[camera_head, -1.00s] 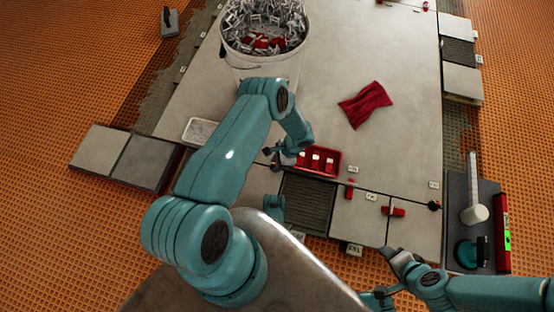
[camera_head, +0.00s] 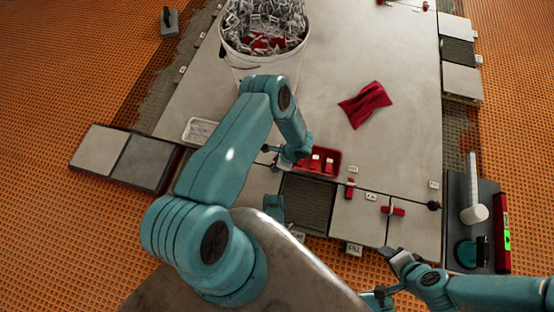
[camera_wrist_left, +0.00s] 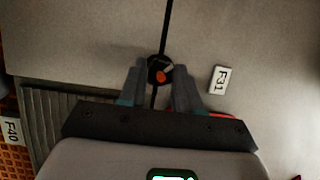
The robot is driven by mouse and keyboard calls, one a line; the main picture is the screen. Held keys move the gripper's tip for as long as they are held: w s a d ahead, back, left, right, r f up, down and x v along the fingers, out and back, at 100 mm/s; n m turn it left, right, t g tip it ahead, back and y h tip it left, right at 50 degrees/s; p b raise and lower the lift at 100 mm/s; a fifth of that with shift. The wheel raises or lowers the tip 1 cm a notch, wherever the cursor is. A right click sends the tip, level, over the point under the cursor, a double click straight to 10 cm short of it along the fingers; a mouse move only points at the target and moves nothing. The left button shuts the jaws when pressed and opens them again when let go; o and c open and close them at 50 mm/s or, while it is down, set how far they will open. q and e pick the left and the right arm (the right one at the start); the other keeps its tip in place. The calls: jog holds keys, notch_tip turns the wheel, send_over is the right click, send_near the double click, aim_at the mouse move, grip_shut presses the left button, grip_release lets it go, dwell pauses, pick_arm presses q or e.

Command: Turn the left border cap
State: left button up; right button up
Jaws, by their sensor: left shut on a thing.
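The left border cap (camera_wrist_left: 159,71) is a small round black cap with an orange mark, sitting on the dark joint between tiles in the left wrist view. My left gripper (camera_wrist_left: 160,84) is shut on it, with a finger on each side. In the head view my left gripper (camera_head: 281,160) is down at the tile joint just left of the red tray, and my wrist largely hides the cap. Another black cap (camera_head: 434,205) sits on the joint at the right. My right gripper (camera_head: 392,265) is low near the front tile edge; its jaw opening is unclear.
A red tray (camera_head: 337,161) with red and white pieces lies close to my left gripper. A bucket of clips (camera_head: 264,60) stands behind. A red cloth (camera_head: 365,104) lies on the tiles. A dark board (camera_head: 484,185) with tools is at right.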

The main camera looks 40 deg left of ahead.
pick_arm(q)
jog(key=o, duration=1.1)
jog(key=shift+c, duration=0.2)
jog(key=p+v, duration=0.7)
jog(key=v, duration=0.9)
jog(key=shift+d, duration=0.15)
pick_arm(e)
jog(key=s+a+r+g, duration=0.1)
jog(key=s+r, duration=0.3)
jog(key=r, duration=0.2)
jog(key=shift+s+r+g, duration=0.4)
pick_arm(q)
jog(key=shift+r, duration=0.2)
